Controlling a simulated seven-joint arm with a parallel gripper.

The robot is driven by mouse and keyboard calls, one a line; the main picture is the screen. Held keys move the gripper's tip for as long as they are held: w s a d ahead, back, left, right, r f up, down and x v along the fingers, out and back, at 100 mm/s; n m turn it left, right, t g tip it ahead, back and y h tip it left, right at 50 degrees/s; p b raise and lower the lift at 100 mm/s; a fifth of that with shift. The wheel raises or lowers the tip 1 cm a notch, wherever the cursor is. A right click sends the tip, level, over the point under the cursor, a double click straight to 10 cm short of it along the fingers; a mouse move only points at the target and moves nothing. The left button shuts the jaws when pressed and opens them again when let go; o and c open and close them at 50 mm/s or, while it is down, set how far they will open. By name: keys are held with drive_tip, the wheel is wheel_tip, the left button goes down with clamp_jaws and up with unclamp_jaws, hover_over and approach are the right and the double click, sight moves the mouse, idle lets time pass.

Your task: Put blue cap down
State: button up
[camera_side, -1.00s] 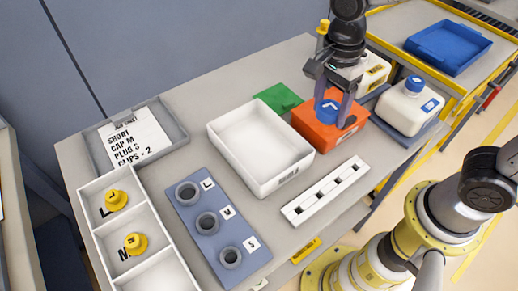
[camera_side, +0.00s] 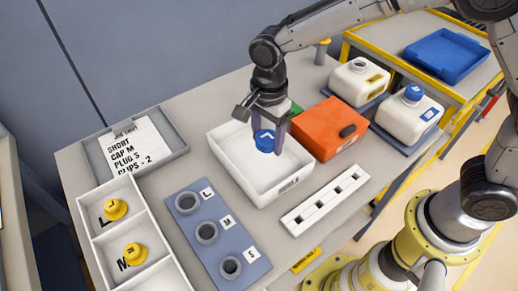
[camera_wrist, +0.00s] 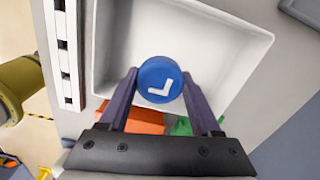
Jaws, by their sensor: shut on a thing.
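My gripper (camera_side: 268,132) is shut on the blue cap (camera_side: 264,140). The cap is round with a white L-shaped mark on top, and it also shows between my fingers in the wrist view (camera_wrist: 160,80). In the side view the gripper and cap are over the white tray (camera_side: 236,172), near its right back part. I cannot tell whether the cap touches the tray floor. The tray is otherwise empty. It fills much of the wrist view (camera_wrist: 255,45).
An orange box (camera_side: 325,118) with a dark port stands right of the tray. White jugs (camera_side: 357,82) stand behind it, one (camera_side: 410,108) with a blue cap. A white slotted rail (camera_side: 325,198) and a blue-grey ring plate (camera_side: 232,240) lie in front. A bin with yellow caps (camera_side: 118,262) is left.

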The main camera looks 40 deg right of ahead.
sight(260, 134)
drive_tip(key=shift+w+a+f, duration=0.25)
drive_tip(key=shift+w+f, duration=0.2)
drive_tip(key=shift+f, duration=0.2)
drive_tip(key=shift+w+a+f, duration=0.2)
drive_tip(key=shift+w+f, duration=0.2)
drive_tip(key=shift+f, duration=1.7)
drive_tip(key=shift+f, duration=0.1)
drive_tip(key=o, duration=1.5)
drive_tip(key=shift+f, duration=0.1)
